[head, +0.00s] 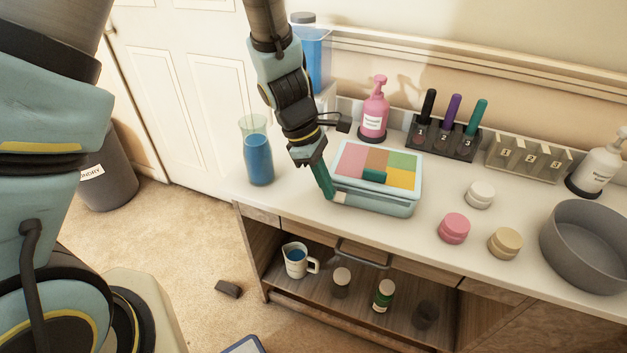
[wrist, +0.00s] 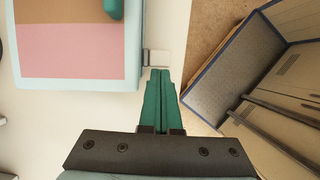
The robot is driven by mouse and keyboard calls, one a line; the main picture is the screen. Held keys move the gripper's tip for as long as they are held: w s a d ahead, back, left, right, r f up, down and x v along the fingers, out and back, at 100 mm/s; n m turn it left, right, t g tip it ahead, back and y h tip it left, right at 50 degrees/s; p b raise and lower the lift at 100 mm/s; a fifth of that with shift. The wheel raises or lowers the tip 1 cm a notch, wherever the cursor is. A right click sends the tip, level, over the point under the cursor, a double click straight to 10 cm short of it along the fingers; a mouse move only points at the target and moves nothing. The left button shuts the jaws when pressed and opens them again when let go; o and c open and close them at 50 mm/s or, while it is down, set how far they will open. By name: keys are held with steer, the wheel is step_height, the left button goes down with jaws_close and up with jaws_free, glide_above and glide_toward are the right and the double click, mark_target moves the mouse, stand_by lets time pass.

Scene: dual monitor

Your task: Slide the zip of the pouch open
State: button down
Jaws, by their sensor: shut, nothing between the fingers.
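The light-blue pouch (head: 380,203), boxy with pink, brown, green and yellow patches on top, lies on the counter. In the wrist view, the pouch (wrist: 75,83) fills the upper left. A small pale tab (wrist: 157,57) sticks out from its side; it seems to be the zip pull, and it also shows at the pouch's front left corner in the head view (head: 340,197). My gripper (head: 329,196) points down beside that corner. In the wrist view my gripper (wrist: 160,73) is shut and empty, its tips right by the tab; whether they touch cannot be told.
A blue-filled glass (head: 258,160) stands left of the pouch. A pink pump bottle (head: 374,108) and a marker rack (head: 445,139) stand behind it. Round lidded jars (head: 453,228) and a grey bowl (head: 590,245) are to the right. The counter's front edge is close to the pouch.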

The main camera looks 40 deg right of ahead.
steer(key=s+d, duration=0.1)
steer(key=s, duration=0.1)
steer(key=s+d, duration=0.1)
steer(key=s, duration=0.1)
steer(key=s+d+p, duration=0.1)
steer(key=s+d, duration=0.1)
stand_by(1.1)
